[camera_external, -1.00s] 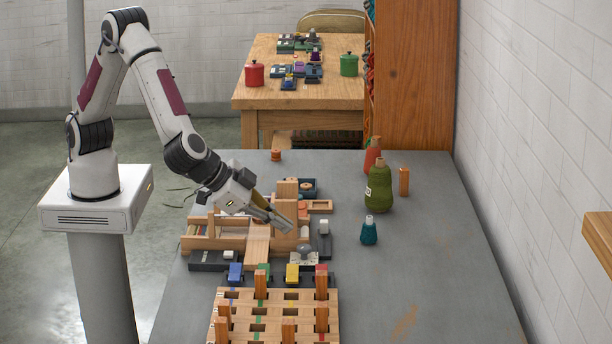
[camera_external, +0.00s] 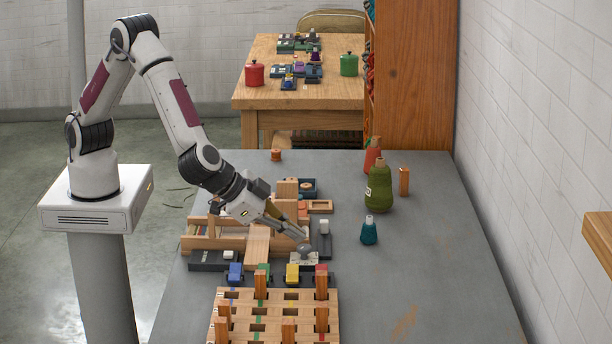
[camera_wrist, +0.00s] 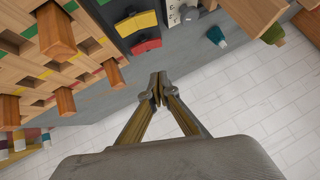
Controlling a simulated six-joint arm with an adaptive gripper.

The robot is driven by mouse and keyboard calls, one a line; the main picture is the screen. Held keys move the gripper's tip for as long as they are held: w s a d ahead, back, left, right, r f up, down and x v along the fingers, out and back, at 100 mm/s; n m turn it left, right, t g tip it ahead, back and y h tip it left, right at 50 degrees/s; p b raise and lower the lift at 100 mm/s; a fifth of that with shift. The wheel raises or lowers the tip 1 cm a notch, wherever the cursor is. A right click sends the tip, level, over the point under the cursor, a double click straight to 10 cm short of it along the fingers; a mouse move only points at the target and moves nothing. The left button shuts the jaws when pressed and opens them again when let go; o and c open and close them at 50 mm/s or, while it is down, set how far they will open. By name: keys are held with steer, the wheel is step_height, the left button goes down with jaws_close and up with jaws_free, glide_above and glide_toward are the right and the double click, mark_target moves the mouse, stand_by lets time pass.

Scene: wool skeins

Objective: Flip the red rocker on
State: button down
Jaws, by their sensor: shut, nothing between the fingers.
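The red rocker (camera_external: 321,267) is at the right end of a row of coloured rockers on a dark base. A wooden peg in front partly hides it in the external view. In the wrist view the red rocker (camera_wrist: 147,46) shows beyond my fingertips, slightly left of them. I cannot tell which way it is tipped. My gripper (camera_external: 303,244) is shut and empty, pointing down near the grey knob behind the row. The shut fingertips also show in the wrist view (camera_wrist: 158,88), apart from the rocker in the picture.
The yellow rocker (camera_external: 292,273) is left of the red one, with a blue rocker (camera_external: 235,271) further left. A slotted wooden peg board (camera_external: 272,312) stands in front. A white-capped dark slider block (camera_external: 323,237) is to the right.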

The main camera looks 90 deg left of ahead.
mark_target(325, 267)
steer(key=x, duration=0.5)
steer(key=shift+w+a+f, duration=0.1)
steer(key=shift+w+f, duration=0.1)
steer(key=shift+f, duration=0.05)
steer(key=f, duration=0.1)
steer(key=a+f, duration=0.1)
steer(key=shift+w+f, duration=0.15)
steer(key=shift+f, duration=0.2)
steer(key=shift+a+f, duration=0.15)
steer(key=shift+f, duration=0.55)
steer(key=shift+a+f, duration=0.2)
steer(key=shift+f, duration=0.1)
steer(key=shift+d, duration=0.15)
steer(key=shift+d+r, duration=0.2)
steer(key=shift+d, duration=0.45)
